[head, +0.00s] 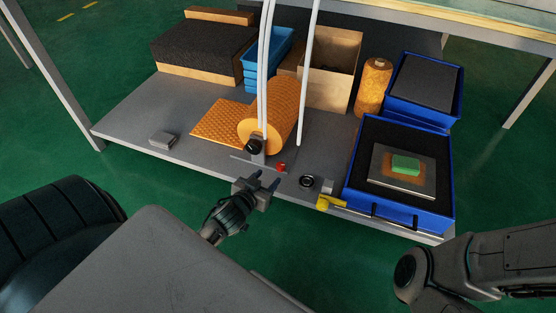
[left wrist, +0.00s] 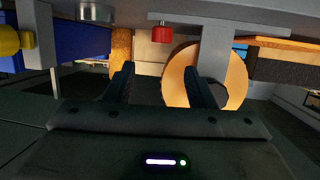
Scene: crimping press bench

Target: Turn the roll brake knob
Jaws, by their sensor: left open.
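The orange patterned roll (head: 275,116) lies on the shelf, a grey post (head: 259,158) at its near end. A round black knob (head: 254,146) shows at the roll's near end. A small red knob (head: 281,168) sits just right of the post; which one is the brake knob is not clear. My left gripper (head: 262,181) is open and empty at the shelf's front edge, below both knobs. In the left wrist view the red knob (left wrist: 162,33) shows beyond and between the open fingers (left wrist: 159,76), apart from them; the roll (left wrist: 178,75) is partly hidden. My right gripper is out of view.
A yellow part (head: 330,202) and a round black-ringed part (head: 307,181) stand right of my left gripper. White uprights rise in front of the roll. A small grey block (head: 163,139) lies left.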

